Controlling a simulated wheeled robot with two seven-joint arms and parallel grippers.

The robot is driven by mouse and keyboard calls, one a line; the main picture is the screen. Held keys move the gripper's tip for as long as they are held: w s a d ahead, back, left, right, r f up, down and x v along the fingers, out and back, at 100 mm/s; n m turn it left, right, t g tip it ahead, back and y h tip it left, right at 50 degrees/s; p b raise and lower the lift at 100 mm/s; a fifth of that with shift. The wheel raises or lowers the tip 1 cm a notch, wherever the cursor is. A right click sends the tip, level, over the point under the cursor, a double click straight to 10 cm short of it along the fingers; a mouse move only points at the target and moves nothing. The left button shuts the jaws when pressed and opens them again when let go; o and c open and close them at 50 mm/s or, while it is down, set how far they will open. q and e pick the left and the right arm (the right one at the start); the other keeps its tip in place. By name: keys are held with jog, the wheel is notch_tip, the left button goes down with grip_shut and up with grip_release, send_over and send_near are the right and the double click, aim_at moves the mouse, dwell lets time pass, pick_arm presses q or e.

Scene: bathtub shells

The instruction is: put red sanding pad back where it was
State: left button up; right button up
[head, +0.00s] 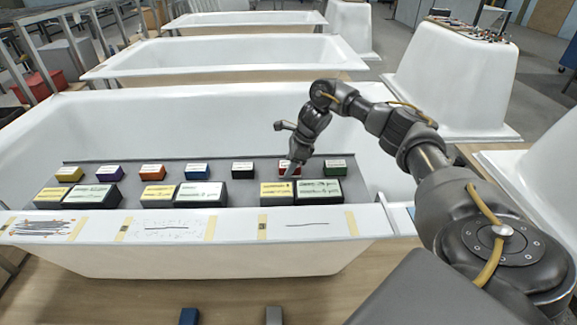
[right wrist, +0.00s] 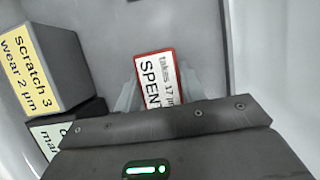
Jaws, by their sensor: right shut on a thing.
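The red sanding pad (head: 290,169) is in the back row of small pads on a grey board (head: 218,166) in the nearest bathtub, between the black pad (head: 242,170) and the green pad (head: 335,167). My right gripper (head: 291,172) reaches down over it and is shut on it. In the right wrist view the red-edged pad (right wrist: 157,75) sits between the two fingers (right wrist: 158,92); its label reads "SPENT" and "takes 17". Its lower end is hidden by the gripper body. I cannot tell whether it touches the board. My left gripper is not in view.
Yellow (head: 69,174), purple (head: 109,174), orange (head: 151,171) and blue (head: 197,173) pads continue the row leftward. Larger labelled blocks (head: 200,194) stand in front in pairs, one pair close to the red pad. The white front rim (head: 240,224) carries taped scratch panels. More bathtubs stand behind.

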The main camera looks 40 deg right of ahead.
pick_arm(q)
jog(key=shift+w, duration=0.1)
pick_arm(e)
jog(key=o, duration=1)
jog(key=shift+f, duration=0.1)
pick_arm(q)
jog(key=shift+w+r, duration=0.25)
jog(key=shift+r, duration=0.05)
pick_arm(e)
jog(key=v, duration=0.5)
jog(key=shift+w+a, duration=0.1)
jog(key=shift+w, duration=0.05)
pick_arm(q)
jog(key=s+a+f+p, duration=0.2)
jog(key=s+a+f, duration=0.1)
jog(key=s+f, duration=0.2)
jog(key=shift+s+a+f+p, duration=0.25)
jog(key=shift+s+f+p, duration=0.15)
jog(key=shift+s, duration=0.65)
pick_arm(e)
jog(key=shift+v, duration=3.7)
